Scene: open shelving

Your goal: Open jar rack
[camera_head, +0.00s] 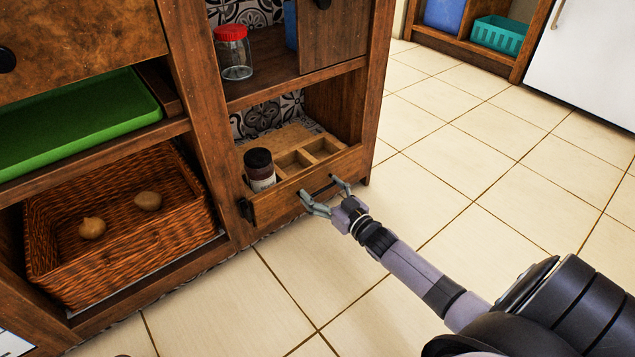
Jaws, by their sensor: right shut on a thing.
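The jar rack (282,200) is a wooden pull-out drawer at the bottom of the open shelving. It has wooden dividers and holds a dark-lidded jar (260,170) at its left end. A dark bar handle is on its front. My right gripper (322,194) is at the rack's front, with its fingers on either side of the handle, shut on it. The rack's front is about level with the cabinet frame or slightly out; I cannot tell exactly. My left gripper is not in view.
A glass jar with a red lid (234,55) stands on the shelf above. To the left are a green tray (70,118) and a wicker basket (112,243) with two onion-like items. A teal basket (498,36) stands far back. The tiled floor in front is clear.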

